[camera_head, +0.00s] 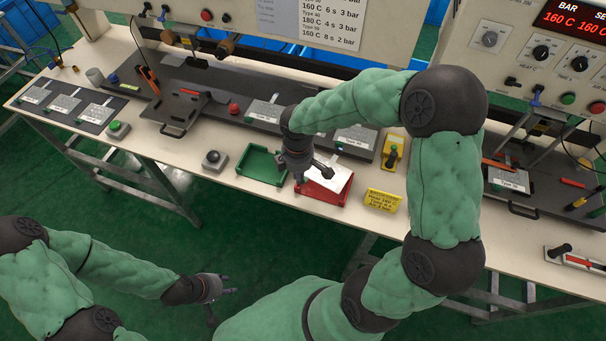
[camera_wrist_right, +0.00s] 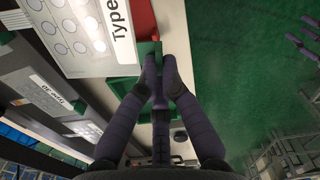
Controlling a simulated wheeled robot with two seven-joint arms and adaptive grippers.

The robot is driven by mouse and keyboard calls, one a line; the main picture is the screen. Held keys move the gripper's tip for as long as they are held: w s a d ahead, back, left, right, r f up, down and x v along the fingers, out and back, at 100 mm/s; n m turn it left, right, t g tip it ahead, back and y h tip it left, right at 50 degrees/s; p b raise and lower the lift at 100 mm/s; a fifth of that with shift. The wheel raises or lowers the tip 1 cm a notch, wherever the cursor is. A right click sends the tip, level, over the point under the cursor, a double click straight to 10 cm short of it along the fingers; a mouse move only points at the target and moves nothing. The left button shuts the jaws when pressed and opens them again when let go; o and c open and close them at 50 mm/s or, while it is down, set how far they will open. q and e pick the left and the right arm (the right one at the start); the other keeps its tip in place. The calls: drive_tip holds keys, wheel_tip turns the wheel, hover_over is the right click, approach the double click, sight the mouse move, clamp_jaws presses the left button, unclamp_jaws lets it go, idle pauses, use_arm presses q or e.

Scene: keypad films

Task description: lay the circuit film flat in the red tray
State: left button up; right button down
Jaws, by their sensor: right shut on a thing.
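The circuit film (camera_head: 338,180) is a pale sheet at the red tray (camera_head: 324,197), over its opening. In the right wrist view the film (camera_wrist_right: 72,30) shows rows of pale round pads and a white "Type" label, with part of the red tray (camera_wrist_right: 142,16) behind it. My right gripper (camera_head: 328,172) is shut on the film's edge, fingertips together (camera_wrist_right: 158,62); a small dark green piece shows there. I cannot tell whether the film touches the tray floor. My left gripper (camera_head: 226,296) is open and empty, away from the bench over the floor.
A green tray (camera_head: 258,179) stands just left of the red tray. A yellow sign (camera_head: 382,200) and a yellow-based device (camera_head: 392,152) stand to its right. A grey-based button (camera_head: 214,160) is further left. Dark mats with labelled plates lie behind.

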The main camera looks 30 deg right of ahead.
sight(302, 197)
drive_tip(key=shift+s+d+n, duration=0.4)
drive_tip(key=shift+s+n, duration=0.15)
drive_tip(key=shift+n, duration=0.35)
drive_tip(key=shift+n+p, duration=0.3)
drive_tip(key=shift+p, duration=0.15)
drive_tip(key=shift+f+b, duration=3.05)
drive_tip(key=shift+f, duration=1.15)
drive_tip(key=shift+f, duration=0.35)
drive_tip(key=c, duration=1.4)
unclamp_jaws()
drive_tip(key=shift+o, duration=0.2)
